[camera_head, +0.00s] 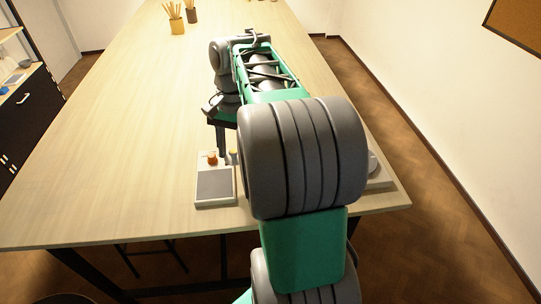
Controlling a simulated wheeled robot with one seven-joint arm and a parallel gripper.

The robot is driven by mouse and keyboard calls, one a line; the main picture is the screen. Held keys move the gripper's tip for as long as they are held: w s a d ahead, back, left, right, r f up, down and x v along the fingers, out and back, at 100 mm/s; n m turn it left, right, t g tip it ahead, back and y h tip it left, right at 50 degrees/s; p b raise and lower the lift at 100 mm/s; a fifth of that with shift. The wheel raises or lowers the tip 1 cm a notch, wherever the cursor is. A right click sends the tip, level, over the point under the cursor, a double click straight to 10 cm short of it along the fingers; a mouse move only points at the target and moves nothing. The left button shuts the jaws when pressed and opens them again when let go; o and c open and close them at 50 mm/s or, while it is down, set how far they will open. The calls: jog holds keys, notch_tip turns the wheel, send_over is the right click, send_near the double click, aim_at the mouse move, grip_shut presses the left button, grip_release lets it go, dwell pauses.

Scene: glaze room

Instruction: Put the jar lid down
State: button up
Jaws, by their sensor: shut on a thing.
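My gripper (221,137) is at the end of my green and grey arm, low over the near part of the table. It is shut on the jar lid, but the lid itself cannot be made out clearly. Just below the gripper is a light board (201,171) with a dark grey panel (215,185) on its near part. A small orange-brown thing (212,158) stands on the board's far part. A small greyish thing with an orange spot (233,156) shows beside it, partly behind my arm. I cannot tell whether the gripper touches either one.
The long wooden table (120,150) is clear on the left. Two pots of sticks, one yellow (177,27) and one dark (192,16), stand at the far end. A grey device (378,181) by the right edge is partly hidden by my arm.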

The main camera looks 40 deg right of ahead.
jog(key=s+d+r+m+t+b, duration=0.1)
jog(key=s+d+r+m+b, duration=0.15)
jog(key=s+d+m, duration=1)
jog(key=shift+n, duration=0.65)
jog(key=w+d+f+b, duration=0.1)
jog(key=w+f, duration=0.2)
jog(key=w, duration=0.2)
jog(key=w+d+f+b, duration=0.1)
jog(key=w+f+b, duration=0.1)
jog(key=w, duration=0.3)
jog(key=w+d+f+b, duration=0.1)
jog(key=w+f+b, duration=0.1)
jog(key=w+f, duration=0.2)
jog(key=shift+w+d+f, duration=0.1)
jog(key=shift+w+f, duration=0.05)
jog(key=shift+w, duration=0.4)
jog(key=shift+w+f+b, duration=0.2)
jog(key=shift+f+b, duration=1.5)
jog(key=shift+f, duration=0.05)
jog(key=o, duration=1.3)
jog(key=shift+r, duration=0.1)
